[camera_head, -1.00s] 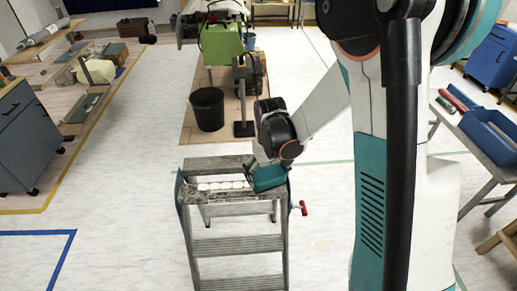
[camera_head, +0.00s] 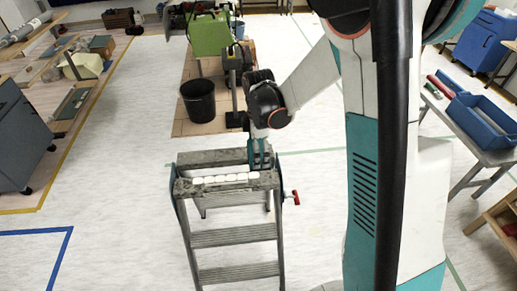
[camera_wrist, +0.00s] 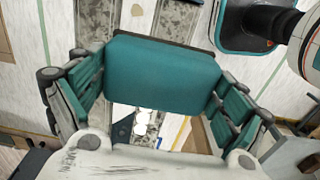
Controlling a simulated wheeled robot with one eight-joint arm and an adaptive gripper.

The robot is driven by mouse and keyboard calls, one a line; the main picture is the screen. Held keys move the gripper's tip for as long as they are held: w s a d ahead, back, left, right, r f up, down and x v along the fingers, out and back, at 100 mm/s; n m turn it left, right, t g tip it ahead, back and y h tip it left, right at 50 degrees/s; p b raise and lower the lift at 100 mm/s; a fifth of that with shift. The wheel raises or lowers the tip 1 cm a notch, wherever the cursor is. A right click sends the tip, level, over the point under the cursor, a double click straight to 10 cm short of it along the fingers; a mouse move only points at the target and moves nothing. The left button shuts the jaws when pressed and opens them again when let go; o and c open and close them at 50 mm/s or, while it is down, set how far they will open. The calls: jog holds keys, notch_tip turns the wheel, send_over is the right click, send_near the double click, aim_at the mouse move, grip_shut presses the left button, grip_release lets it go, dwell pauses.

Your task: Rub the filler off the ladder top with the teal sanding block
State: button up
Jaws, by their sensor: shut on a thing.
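The ladder top (camera_head: 210,158) is a grey, stained step platform with an open gap in its middle. A row of several white filler patches (camera_head: 225,179) lies along its front bar. My gripper (camera_head: 260,158) is over the right end of the ladder top, pointing down. In the wrist view, my gripper (camera_wrist: 160,85) is shut on the teal sanding block (camera_wrist: 165,72), with a finger at each end. White spots of filler (camera_wrist: 141,122) show below the block. I cannot tell whether the block touches the ladder.
A red-handled part (camera_head: 291,197) sticks out at the ladder's right side. A black bucket (camera_head: 198,100) and a green machine (camera_head: 210,35) stand behind. A bench with a blue bin (camera_head: 482,122) is at the right. The floor left of the ladder is clear.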

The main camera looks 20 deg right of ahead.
dwell(0.4)
notch_tip(320, 180, down, 7)
jog(key=b, duration=0.5)
jog(key=shift+r+b, duration=0.2)
jog(key=shift+b, duration=0.15)
jog(key=shift+r, duration=0.1)
